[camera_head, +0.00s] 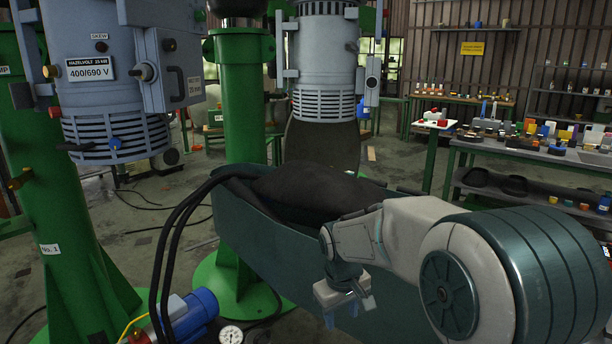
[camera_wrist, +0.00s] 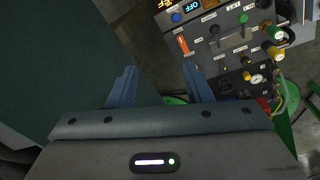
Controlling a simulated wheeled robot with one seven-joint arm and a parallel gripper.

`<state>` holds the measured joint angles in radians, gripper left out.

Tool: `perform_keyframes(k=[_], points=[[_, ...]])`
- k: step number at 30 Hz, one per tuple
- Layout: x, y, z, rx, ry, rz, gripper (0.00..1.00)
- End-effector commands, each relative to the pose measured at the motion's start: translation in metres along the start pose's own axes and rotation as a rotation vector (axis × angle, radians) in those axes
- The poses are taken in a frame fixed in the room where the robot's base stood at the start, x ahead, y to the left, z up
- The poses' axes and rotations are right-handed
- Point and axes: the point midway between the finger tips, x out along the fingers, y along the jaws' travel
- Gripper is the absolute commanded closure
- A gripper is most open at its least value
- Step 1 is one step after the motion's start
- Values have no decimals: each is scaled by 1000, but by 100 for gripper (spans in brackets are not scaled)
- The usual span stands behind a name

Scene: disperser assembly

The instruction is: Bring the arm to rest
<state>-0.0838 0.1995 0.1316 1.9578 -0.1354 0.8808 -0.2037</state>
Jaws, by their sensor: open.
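My gripper (camera_head: 343,312) is at the lower middle of the head view, in front of the dark green side of my own body. Its two blue fingers stand apart in the wrist view (camera_wrist: 160,88), with nothing between them. My arm is folded in from the right of the head view, with the gripper pointing down.
A control panel (camera_wrist: 225,40) with knobs and a lit display shows past the fingers. Green columns (camera_head: 240,110) carry grey motor housings (camera_head: 130,90). A blue motor (camera_head: 190,315) and a gauge (camera_head: 231,335) are at lower left. A bench (camera_head: 540,150) with many items stands right.

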Motion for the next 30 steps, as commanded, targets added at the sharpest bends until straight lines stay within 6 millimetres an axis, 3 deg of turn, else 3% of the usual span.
perform_keyframes(k=[1, 6, 15, 21, 30], points=[[-33, 4, 15, 36, 12, 8, 55], [-92, 6, 68, 169, 40, 16, 55], [-168, -4, 157, 401, 101, 3, 55], [-186, -12, 193, 496, 128, -15, 55], [-186, -15, 202, 522, 134, -21, 55]])
